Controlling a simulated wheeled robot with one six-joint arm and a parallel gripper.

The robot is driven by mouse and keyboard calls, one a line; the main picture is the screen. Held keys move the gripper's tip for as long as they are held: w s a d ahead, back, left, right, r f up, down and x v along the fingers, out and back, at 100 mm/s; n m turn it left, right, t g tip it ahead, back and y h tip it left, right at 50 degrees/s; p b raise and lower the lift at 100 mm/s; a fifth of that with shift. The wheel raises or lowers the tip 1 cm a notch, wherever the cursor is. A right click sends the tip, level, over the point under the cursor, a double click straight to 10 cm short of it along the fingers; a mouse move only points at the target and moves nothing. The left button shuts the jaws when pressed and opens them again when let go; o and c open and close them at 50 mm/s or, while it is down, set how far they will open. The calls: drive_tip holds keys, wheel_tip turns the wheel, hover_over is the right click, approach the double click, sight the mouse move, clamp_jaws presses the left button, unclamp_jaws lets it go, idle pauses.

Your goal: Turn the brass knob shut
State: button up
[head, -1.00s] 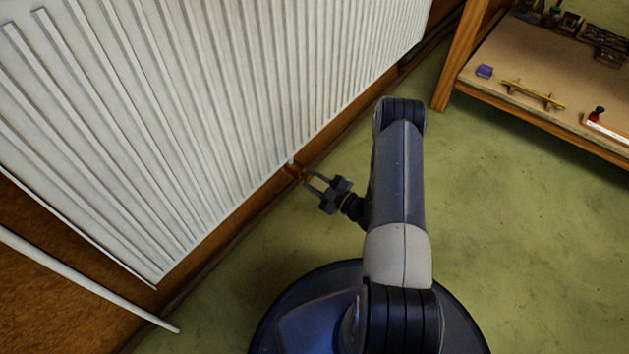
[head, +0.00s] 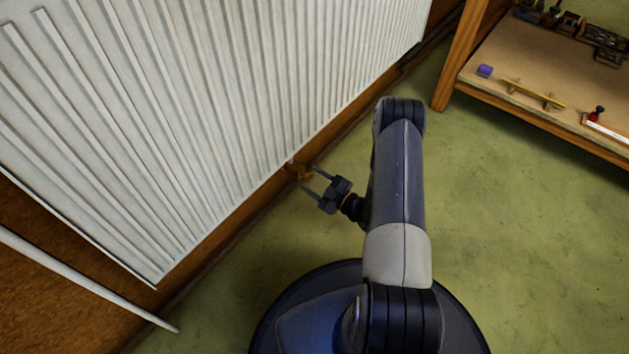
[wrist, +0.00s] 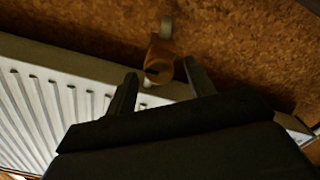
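The brass knob (head: 303,173) sits at the lower edge of the white radiator, close to the wall. In the wrist view the knob (wrist: 158,55) is orange-brown with a dark slot on its near face. My gripper (head: 308,177) is open and points at it from the right. In the wrist view the two fingers (wrist: 161,69) stand apart, one on each side of the knob's near end, with a gap on both sides. The knob appears at or just beyond the fingertips. I cannot tell exactly how deep it lies between them.
The white ribbed radiator (head: 215,95) fills the upper left. A pale pipe (head: 85,283) runs along the lower left. Green floor (head: 530,240) is clear at the right.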

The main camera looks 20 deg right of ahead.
drive_tip(key=shift+d, duration=0.1)
drive_tip(key=p+v, duration=0.3)
drive_tip(key=v, duration=0.7)
drive_tip(key=shift+s+d, duration=0.15)
drive_tip(key=shift+s, duration=0.15)
drive_tip(key=b+x, duration=0.3)
drive_tip(key=x, duration=0.8)
drive_tip(key=shift+s+d, duration=0.15)
